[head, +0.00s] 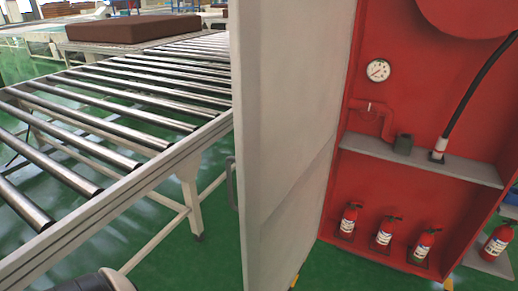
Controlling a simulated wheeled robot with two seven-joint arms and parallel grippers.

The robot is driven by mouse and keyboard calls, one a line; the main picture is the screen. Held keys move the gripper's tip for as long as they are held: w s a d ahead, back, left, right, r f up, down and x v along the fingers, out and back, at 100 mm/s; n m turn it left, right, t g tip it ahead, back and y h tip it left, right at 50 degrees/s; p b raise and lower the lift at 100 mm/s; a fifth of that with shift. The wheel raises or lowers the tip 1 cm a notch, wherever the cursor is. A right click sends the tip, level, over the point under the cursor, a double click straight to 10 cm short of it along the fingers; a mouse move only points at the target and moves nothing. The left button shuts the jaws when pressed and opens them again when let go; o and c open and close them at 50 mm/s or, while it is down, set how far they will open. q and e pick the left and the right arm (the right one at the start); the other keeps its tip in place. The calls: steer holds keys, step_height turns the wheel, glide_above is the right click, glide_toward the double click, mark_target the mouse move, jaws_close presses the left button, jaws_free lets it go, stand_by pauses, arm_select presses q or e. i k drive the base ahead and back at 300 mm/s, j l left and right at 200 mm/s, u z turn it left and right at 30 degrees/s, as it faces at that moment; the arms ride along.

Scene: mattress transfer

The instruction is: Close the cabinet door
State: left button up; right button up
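The cabinet door (290,120) is a tall light-grey panel in the middle of the head view. It stands open, swung out from the left side of the red cabinet (425,185). A small grey handle (231,182) shows at the door's left edge. The cabinet's inside is exposed, with a gauge, a pipe, a black hose and a grey shelf (420,164). Neither gripper can be made out. A dark rounded part at the bottom left edge may be my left arm; its fingers do not show.
A roller conveyor (110,120) runs along the left, close to the door. A brown mattress (133,27) lies at its far end. Three red extinguishers (383,234) stand in the cabinet's bottom; another (496,243) stands at the right. Green floor (205,262) shows between conveyor and door.

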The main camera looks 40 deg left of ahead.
mark_target(289, 59)
steer(key=i+j, duration=0.1)
steer(key=j, duration=1.85)
steer(key=i, duration=0.1)
